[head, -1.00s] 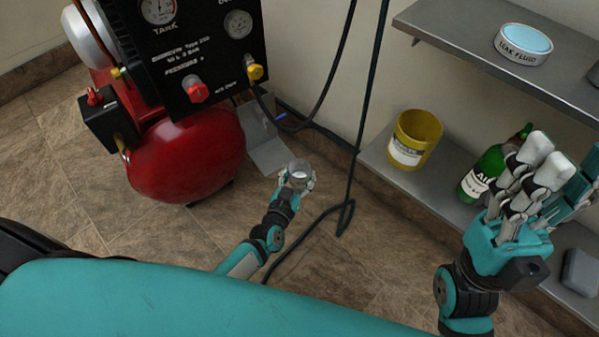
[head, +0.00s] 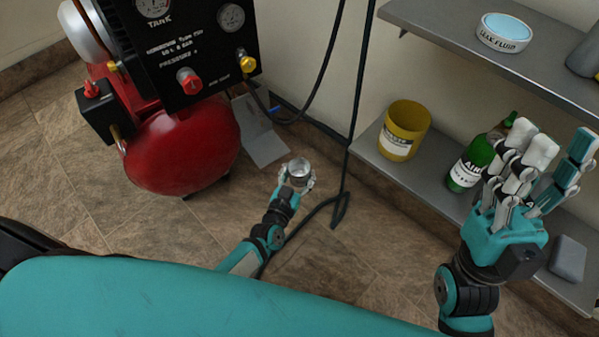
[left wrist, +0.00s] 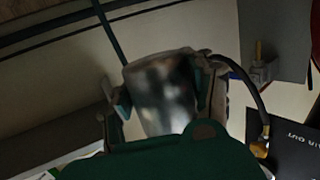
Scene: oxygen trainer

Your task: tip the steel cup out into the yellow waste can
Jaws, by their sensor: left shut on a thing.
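The steel cup (head: 299,170) is held in my left gripper (head: 297,183), low over the floor in the middle of the head view. In the left wrist view the cup (left wrist: 162,95) sits between the fingers, which are shut on it. The yellow waste can (head: 404,131) stands on the lower shelf, to the right of the cup and apart from it. It is upright with an open top and a pale label. My right gripper (head: 532,165) is open and empty, fingers pointing up, in front of the shelves at the right.
A green bottle (head: 472,164) stands on the lower shelf (head: 395,175), right of the can. The upper shelf (head: 450,28) holds a leak fluid tub (head: 503,33) above. A red tank (head: 180,150) with a gauge panel stands at left. Black hoses (head: 354,110) hang between the cup and can.

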